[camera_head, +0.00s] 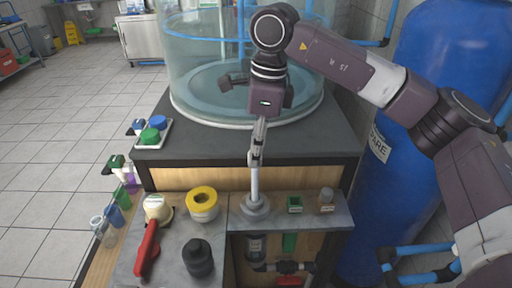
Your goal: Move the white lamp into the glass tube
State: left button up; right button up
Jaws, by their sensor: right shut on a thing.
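My right gripper (256,158) points down over the middle of the front ledge. It is shut on the top of a slim white upright rod, which looks like the white lamp (254,183). The lamp's lower end meets a grey round fitting (256,207) on the ledge; I cannot tell whether it is inside the fitting or just above it. I cannot make out the glass tube for certain. My left gripper is not in view.
A large clear tank (190,75) stands on the dark bench behind. A yellow ring-topped part (202,203), a black part (198,258) and a red-handled tool (147,248) lie left. A blue tank (450,50) stands at right.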

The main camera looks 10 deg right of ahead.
aim_at(256, 186)
jog(key=shift+f+b, duration=0.4)
jog(key=shift+f, duration=0.45)
jog(key=shift+f, duration=0.1)
jog(key=shift+f+b, duration=2.5)
jog(key=shift+f, duration=0.9)
jog(key=shift+f, duration=0.15)
jog(key=shift+f+b, duration=0.7)
jog(key=shift+f, duration=0.05)
jog(key=shift+f+b, duration=0.4)
jog(key=shift+f, duration=0.15)
jog(key=o, duration=0.6)
jog(key=shift+r, duration=0.1)
jog(key=shift+c, duration=0.2)
jog(key=o, duration=0.8)
jog(key=shift+r, duration=0.1)
